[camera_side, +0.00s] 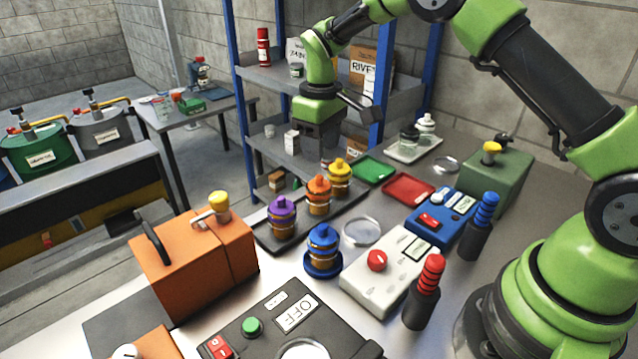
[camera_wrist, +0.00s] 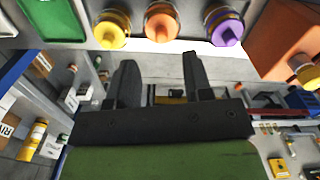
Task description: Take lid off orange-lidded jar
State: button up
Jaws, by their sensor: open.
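The orange-lidded jar (camera_side: 318,196) stands upright on a dark tray (camera_side: 268,238), between a purple-lidded jar (camera_side: 282,217) and a yellow-lidded jar (camera_side: 339,177). Its lid is on. In the wrist view the orange-lidded jar (camera_wrist: 161,25) is at the top middle, with the yellow-lidded jar (camera_wrist: 112,30) to its left and the purple-lidded jar (camera_wrist: 224,27) to its right. My gripper (camera_wrist: 155,75) is open and empty, its two dark fingers apart. In the side view it is above and behind the jars, touching none of them; its fingertips are hard to make out there.
A blue-lidded jar (camera_side: 323,250) stands on a round base in front of the tray. A clear round dish (camera_side: 361,231) lies beside it. Green (camera_side: 373,169) and red (camera_side: 408,188) trays are to the right. An orange case (camera_side: 195,262) stands at left. Shelves (camera_side: 290,80) rise behind.

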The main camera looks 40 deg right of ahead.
aim_at(319, 176)
notch_tip(319, 176, down, 7)
jog(key=shift+w+a+r, duration=0.1)
jog(key=shift+r, duration=0.1)
grip_shut()
